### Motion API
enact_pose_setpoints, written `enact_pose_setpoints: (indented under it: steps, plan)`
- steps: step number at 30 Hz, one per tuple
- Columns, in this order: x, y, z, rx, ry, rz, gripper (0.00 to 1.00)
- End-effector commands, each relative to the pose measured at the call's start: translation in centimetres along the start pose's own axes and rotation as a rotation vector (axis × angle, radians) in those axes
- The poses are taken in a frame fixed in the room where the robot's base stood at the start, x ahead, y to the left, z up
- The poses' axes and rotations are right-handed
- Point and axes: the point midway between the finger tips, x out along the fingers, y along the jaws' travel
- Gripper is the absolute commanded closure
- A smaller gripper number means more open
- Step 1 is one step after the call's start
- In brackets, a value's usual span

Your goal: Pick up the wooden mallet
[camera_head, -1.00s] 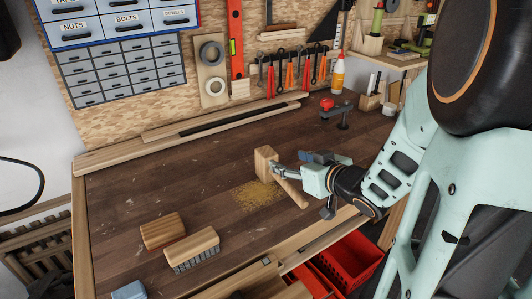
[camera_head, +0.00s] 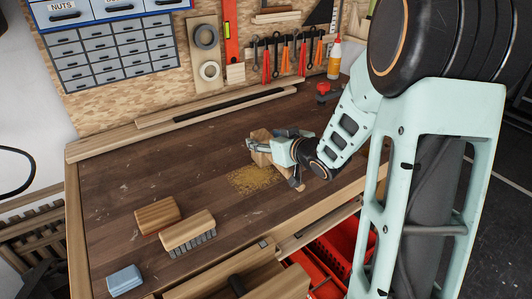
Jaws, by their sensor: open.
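The wooden mallet (camera_head: 260,137) is on the workbench, right of the middle of the bench top, by a patch of sawdust. Its block head shows behind and above my gripper, and the end of its handle (camera_head: 299,186) shows below my wrist. My gripper (camera_head: 252,146) is open, with its fingers in front of the mallet's head. The gripper and wrist hide the middle of the mallet. I cannot tell whether the fingers touch it.
A wooden block (camera_head: 157,215), a brush (camera_head: 188,233) and a blue block (camera_head: 125,280) lie at the front left of the workbench (camera_head: 130,180). Sawdust (camera_head: 255,179) lies beside the mallet. A red clamp (camera_head: 323,89) stands at the back right. The bench's left middle is clear.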

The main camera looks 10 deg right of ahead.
Motion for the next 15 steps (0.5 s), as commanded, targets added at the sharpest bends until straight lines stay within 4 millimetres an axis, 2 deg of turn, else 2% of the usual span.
enact_pose_setpoints:
  steps: [3, 15]
  plan:
    - [-0.04, 0.01, -0.02, 0.000, 0.000, 0.000, 0.44]
    - [-0.07, 0.04, 0.00, 0.001, 0.000, 0.001, 0.88]
